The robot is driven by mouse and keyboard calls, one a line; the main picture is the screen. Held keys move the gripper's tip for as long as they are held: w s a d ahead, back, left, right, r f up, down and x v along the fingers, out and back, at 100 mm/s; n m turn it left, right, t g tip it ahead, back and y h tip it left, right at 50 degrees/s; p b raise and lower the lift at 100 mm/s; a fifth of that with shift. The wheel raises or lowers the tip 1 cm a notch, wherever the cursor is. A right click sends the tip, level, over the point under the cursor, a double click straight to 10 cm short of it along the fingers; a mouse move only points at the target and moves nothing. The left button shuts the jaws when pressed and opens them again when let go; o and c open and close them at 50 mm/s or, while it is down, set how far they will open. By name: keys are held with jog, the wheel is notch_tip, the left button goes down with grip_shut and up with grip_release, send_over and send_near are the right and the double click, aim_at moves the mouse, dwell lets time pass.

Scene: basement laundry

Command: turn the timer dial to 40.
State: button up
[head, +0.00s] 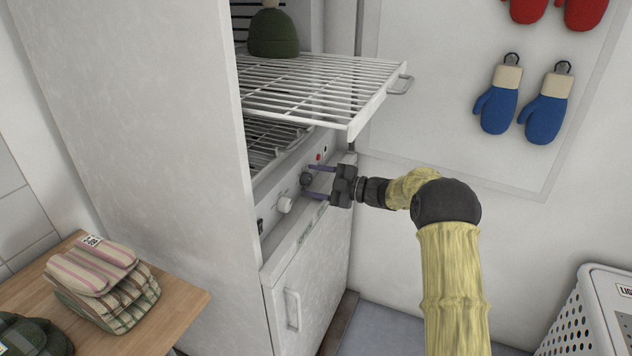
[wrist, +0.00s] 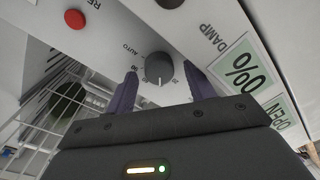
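The timer dial (wrist: 159,67) is a round black knob on the white control panel, with a pale pointer line toward the bottom of the wrist view. Small numbers and the word AUTO (wrist: 130,48) are printed around it. A number at its right looks like 20; the one under the pointer cannot be read. In the head view the dial (head: 306,179) is a small dark knob. My gripper (head: 305,181) is open, its two purple fingers on either side of the dial, with gaps showing in the wrist view. The fingertips (wrist: 160,72) hide part of the panel.
A wire rack (head: 320,85) with a green hat (head: 273,33) juts out above my gripper. The cabinet door (head: 305,285) below is shut.

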jog(key=p+v, duration=0.1)
jog(key=v, duration=1.6)
jog(key=shift+d+p, duration=0.25)
jog(key=shift+p, duration=0.05)
